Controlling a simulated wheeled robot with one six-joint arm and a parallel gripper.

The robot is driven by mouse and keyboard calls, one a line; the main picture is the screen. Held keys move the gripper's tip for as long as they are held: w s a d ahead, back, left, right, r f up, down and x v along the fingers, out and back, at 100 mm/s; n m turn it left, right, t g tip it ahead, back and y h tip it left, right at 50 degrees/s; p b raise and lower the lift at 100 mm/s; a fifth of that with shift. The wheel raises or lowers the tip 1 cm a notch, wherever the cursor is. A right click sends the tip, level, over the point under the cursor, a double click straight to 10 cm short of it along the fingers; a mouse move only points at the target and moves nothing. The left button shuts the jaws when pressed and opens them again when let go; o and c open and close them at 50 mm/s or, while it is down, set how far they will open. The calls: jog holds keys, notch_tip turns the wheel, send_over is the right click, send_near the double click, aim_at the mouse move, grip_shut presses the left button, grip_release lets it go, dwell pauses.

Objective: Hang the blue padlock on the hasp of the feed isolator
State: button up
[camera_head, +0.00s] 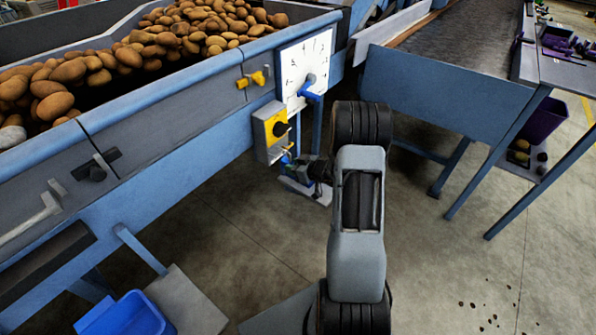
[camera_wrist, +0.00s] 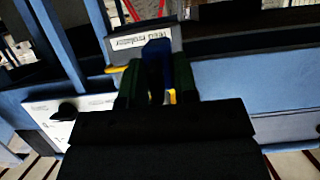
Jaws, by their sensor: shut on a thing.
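The feed isolator (camera_head: 264,140) is a grey box with a yellow face and a black knob, on the blue side of the hopper. Its grey side with a label (camera_wrist: 145,37) shows in the wrist view. The blue padlock (camera_wrist: 157,56) is held between the dark green fingers of my gripper (camera_wrist: 156,75), which is shut on it. In the head view my gripper (camera_head: 294,163) is just below the isolator's lower right edge, with a bit of blue at its tip. A small yellow part (camera_head: 288,148) shows there. I cannot tell whether the shackle touches or passes through the hasp.
A white dial plate (camera_head: 305,65) with a blue pointer is just above right of the isolator. A yellow handle (camera_head: 258,78) sticks out left of it. The hopper holds potatoes (camera_head: 185,35). A blue bin (camera_head: 125,315) stands lower left.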

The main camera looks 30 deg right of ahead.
jog(key=shift+w+a+b, duration=0.25)
jog(key=shift+w+a, duration=0.1)
jog(key=shift+w, duration=0.4)
jog(key=shift+w+a+b, duration=0.2)
jog(key=shift+w+a, duration=0.15)
jog(key=shift+w, duration=0.4)
jog(key=shift+w+f, duration=0.1)
jog(key=shift+f, duration=0.15)
jog(key=shift+f+b, duration=0.35)
jog(key=shift+f, duration=0.1)
jog(key=o, duration=1)
